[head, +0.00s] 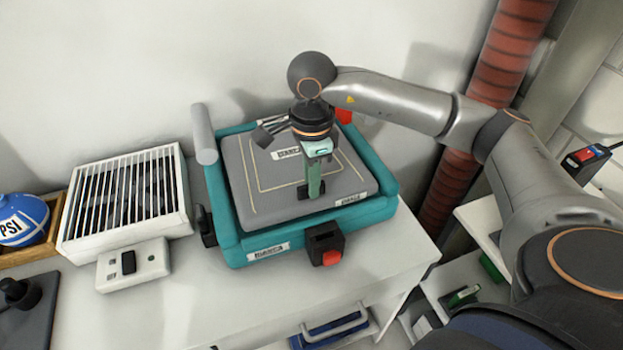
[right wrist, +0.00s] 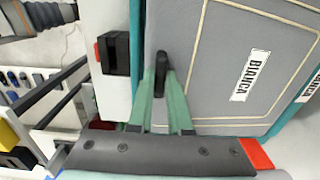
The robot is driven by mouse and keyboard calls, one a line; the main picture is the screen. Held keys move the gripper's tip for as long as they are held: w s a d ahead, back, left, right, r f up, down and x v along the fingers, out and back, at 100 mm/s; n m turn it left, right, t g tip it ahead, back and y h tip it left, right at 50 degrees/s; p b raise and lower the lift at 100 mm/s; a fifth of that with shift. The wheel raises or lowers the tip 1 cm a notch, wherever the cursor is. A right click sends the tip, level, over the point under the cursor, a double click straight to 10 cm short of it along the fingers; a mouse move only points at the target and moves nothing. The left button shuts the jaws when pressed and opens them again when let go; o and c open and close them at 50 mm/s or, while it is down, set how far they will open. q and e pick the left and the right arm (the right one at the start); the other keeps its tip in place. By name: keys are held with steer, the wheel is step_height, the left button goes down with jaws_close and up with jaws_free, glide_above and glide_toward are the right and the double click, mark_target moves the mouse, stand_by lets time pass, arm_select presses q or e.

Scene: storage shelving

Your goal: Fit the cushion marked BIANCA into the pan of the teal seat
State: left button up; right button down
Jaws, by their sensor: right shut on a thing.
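The teal seat (head: 220,238) stands on a white bench in the head view, with a BIANCA label on its front. The grey cushion (head: 245,185) lies within its teal rim, with a BIANCA label on top and another on its front edge. I cannot tell whether it is fully down in the pan. My right gripper (head: 310,190) comes down over the cushion and is shut on its black strap (right wrist: 161,72). The green fingers (right wrist: 161,105) stand on either side of the strap in the right wrist view. My left gripper is not in view.
A black block with a red button (head: 328,257) sits on the seat's front. A grey roll (head: 204,134) stands at its back left corner. Left are a white slatted box (head: 125,200) and a blue PSI ball (head: 20,222). A wall is behind; a red pipe (head: 445,195) stands right.

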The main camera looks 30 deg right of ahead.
steer(key=shift+f, duration=0.15)
steer(key=c, duration=0.8)
jaws_free()
steer(key=shift+o, duration=0.5)
steer(key=o, duration=0.5)
steer(key=shift+r+p, duration=2.7)
steer(key=shift+r, duration=1.35)
steer(key=shift+f, duration=0.1)
